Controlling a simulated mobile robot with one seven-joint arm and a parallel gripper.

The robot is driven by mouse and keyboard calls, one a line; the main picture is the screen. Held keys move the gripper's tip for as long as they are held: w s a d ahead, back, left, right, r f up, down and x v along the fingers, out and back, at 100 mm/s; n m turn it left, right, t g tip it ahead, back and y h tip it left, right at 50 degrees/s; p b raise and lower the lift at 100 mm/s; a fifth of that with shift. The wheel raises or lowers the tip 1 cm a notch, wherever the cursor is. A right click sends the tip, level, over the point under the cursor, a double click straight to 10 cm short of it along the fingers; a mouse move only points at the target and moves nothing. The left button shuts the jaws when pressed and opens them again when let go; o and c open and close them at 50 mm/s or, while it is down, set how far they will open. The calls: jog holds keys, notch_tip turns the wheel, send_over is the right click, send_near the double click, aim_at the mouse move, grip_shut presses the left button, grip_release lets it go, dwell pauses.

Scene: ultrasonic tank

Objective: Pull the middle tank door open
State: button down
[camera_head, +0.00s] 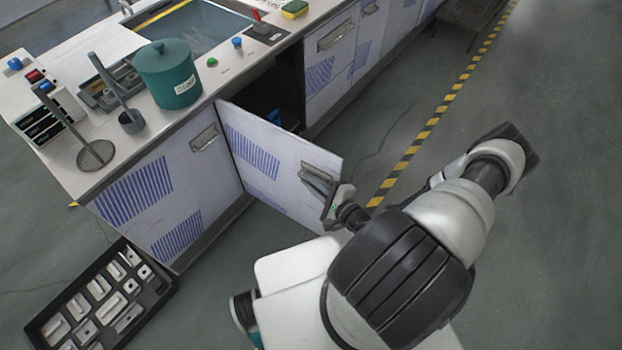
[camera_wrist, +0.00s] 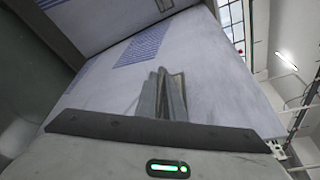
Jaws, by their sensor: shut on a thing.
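The middle tank door (camera_head: 262,165) is a pale panel with blue vent slots, swung well out from the cabinet front. Its dark opening (camera_head: 280,95) shows behind it, with something blue low inside. A metal handle (camera_head: 317,178) sits near the door's free edge. My gripper (camera_head: 330,198) is at that handle and shut on it. In the wrist view the door (camera_wrist: 205,75) fills much of the picture, and the handle (camera_wrist: 178,92) stands at the gripper fingers (camera_wrist: 162,98). The exact finger contact is partly hidden.
A teal pot (camera_head: 167,75), a strainer (camera_head: 95,152) and other tools stand on the counter (camera_head: 75,160) beside a tank basin (camera_head: 195,30). A black tray of metal parts (camera_head: 100,300) lies on the floor at lower left. The floor right of the door is clear, crossed by a yellow-black stripe (camera_head: 425,132).

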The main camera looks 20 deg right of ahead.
dwell(0.4)
jog(key=c, duration=2.2)
grip_release()
jog(key=shift+o, duration=0.2)
jog(key=v, duration=1.7)
jog(key=shift+s, duration=0.25)
